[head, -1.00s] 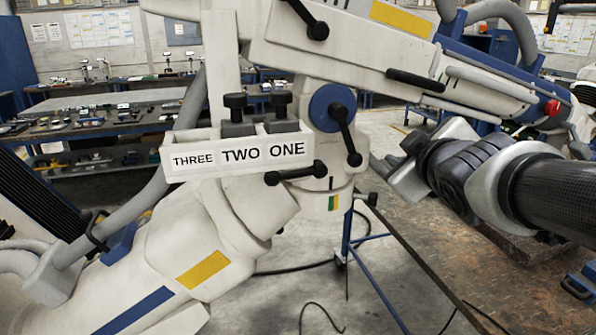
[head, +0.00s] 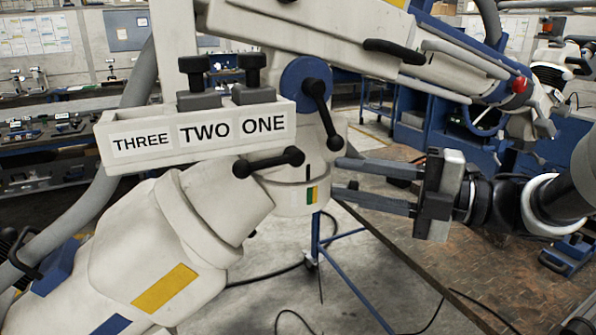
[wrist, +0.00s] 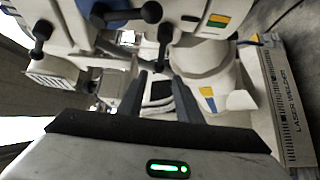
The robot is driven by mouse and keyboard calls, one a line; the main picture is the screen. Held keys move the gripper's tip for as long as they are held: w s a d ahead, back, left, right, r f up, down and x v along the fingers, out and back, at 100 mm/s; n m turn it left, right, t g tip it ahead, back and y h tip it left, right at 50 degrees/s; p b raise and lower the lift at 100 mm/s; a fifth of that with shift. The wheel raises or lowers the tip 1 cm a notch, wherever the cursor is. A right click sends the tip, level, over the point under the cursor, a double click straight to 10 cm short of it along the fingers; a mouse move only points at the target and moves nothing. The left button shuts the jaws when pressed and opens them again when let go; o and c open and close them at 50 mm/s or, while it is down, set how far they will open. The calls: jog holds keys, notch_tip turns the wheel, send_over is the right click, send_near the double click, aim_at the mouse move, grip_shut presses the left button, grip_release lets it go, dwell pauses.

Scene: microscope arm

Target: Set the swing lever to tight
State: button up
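The likely swing lever (head: 268,162), a black bar with round ends, sits at the front of the white collar (head: 296,198), lying nearly level in the head view. A black line and a small green and yellow mark (head: 312,195) show on the collar. No "tight" wording is readable. My gripper (head: 338,179) is open and empty, reaching in from the right with its fingertips beside the collar. In the wrist view, the lever (wrist: 163,45) points toward the space between the tips of my gripper (wrist: 157,76). Contact cannot be told.
Another black lever (head: 319,105) is on the blue disc just above. A white holder (head: 200,135) labelled THREE, TWO, ONE, with black knobs above it, is to the left. The white lower arm (head: 150,240) fills the lower left.

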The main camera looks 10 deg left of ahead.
aim_at(258, 168)
jog(key=shift+g, duration=0.3)
jog(key=x, duration=1.1)
jog(key=p+x, duration=0.1)
jog(key=x, duration=0.5)
jog(key=shift+s+a, duration=0.2)
jog(key=shift+s, duration=0.05)
grip_shut()
